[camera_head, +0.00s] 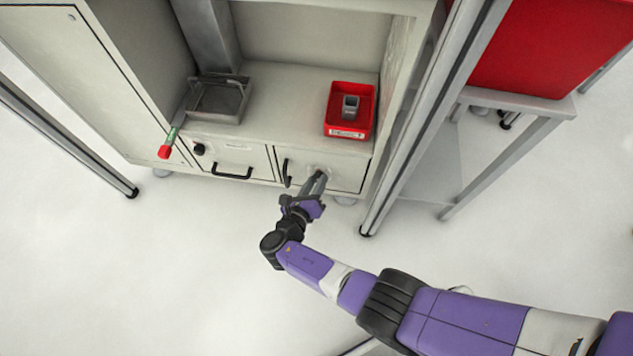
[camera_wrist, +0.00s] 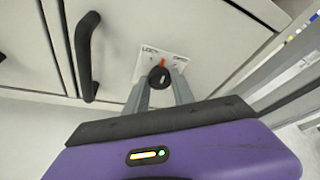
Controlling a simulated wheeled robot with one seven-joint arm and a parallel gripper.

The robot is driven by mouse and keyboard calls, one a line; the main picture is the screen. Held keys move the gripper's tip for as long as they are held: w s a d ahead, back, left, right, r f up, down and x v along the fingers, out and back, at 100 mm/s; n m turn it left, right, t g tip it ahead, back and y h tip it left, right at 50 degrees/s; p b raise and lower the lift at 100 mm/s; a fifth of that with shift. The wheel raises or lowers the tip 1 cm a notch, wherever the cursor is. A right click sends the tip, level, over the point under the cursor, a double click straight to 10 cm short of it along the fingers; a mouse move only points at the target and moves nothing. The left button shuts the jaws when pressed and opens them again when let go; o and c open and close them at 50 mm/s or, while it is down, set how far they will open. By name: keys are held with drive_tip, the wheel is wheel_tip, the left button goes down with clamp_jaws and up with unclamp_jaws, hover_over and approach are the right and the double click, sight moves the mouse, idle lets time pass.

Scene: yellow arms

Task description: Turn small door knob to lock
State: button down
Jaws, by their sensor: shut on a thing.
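The small door knob (camera_wrist: 159,77) is round and black with a red-orange pointer, on a white label plate (camera_wrist: 148,62) with "LOCK" lettering at its upper left. It sits on the right cabinet door (camera_head: 343,172). The pointer is directed roughly upward in the wrist view, a little left of the "LOCK" side or the middle; the exact setting is hard to tell. My gripper (camera_wrist: 158,90) is at the knob, its two grey fingers shut on it from either side. In the head view my gripper (camera_head: 315,180) reaches the door front and its fingers hide the knob.
A black vertical handle (camera_wrist: 87,57) stands left of the knob. The left panel (camera_head: 230,163) has another black knob (camera_head: 199,149) and a handle. A red bin (camera_head: 350,109) and a grey metal tray (camera_head: 217,99) rest on the shelf above. A metal post (camera_head: 425,120) stands at right.

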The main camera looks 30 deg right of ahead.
drive_tip(key=shift+a+f+n+h+b, duration=0.15)
drive_tip(key=shift+n+h+b, duration=0.7)
drive_tip(key=shift+n+b, duration=0.7)
drive_tip(key=shift+d+f+n+h+b, duration=0.15)
drive_tip(key=shift+n+h+b, duration=0.7)
drive_tip(key=shift+n+b, duration=0.65)
drive_tip(key=shift+a, duration=0.1)
drive_tip(key=c, duration=1.1)
unclamp_jaws()
drive_tip(key=shift+o, duration=0.2)
drive_tip(key=v, duration=0.7)
drive_tip(key=shift+a+p, duration=0.3)
drive_tip(key=shift+a, duration=0.1)
